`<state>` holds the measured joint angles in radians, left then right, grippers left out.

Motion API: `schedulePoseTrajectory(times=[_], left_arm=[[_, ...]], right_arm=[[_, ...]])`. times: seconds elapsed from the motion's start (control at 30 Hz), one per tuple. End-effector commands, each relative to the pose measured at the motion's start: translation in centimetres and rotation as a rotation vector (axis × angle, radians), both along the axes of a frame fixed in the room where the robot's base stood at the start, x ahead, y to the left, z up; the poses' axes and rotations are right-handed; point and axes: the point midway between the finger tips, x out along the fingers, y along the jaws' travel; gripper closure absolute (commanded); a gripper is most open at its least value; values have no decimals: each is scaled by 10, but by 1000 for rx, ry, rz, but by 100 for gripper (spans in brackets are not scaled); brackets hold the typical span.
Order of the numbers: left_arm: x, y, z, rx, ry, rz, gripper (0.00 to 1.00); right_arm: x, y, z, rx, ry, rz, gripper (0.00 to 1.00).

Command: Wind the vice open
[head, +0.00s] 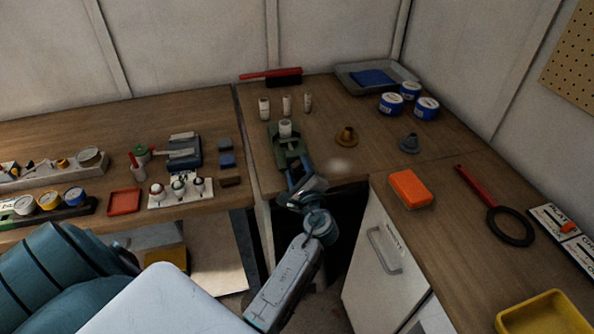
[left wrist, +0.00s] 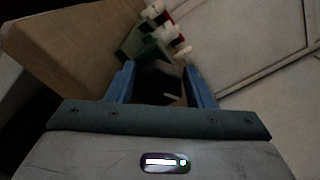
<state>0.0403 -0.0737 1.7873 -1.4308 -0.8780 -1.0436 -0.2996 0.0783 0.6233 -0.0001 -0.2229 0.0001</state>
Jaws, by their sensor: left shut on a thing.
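The green vice (head: 291,155) stands at the front edge of the back bench, with a whitish cylinder (head: 285,128) upright at it. I cannot tell whether its jaws grip the cylinder. My left gripper (head: 294,178) is at the vice's near end, its blue fingers pointing toward it. It is shut on the vice handle, which is mostly hidden between the fingers. In the left wrist view, the green vice (left wrist: 148,46) shows beyond the fingertips (left wrist: 160,76), and the space between the fingers is dark. My right gripper is not in view.
Several whitish cylinders (head: 264,108) stand behind the vice. A brown funnel-like piece (head: 347,137) and a grey one (head: 409,143) are to its right. An orange block (head: 410,189) lies on the right bench. An open gap is below the bench edge, beside a white cabinet door (head: 385,265).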

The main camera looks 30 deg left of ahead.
Motion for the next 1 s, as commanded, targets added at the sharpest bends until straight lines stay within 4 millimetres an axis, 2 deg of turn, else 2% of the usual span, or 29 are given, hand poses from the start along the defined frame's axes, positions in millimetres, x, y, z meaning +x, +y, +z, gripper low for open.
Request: schedulePoseTrajectory(times=[0.67,0.7,0.8,1.0], left_arm=[[2,-3,-5,-10,2,-9,76],[2,-3,-5,-10,2,-9,51],[2,-3,-5,-11,3,-10,31],[1,-3,-7,-11,7,-9,31]], right_arm=[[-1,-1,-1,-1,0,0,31],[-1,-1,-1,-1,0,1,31],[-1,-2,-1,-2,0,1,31],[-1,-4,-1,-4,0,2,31]])
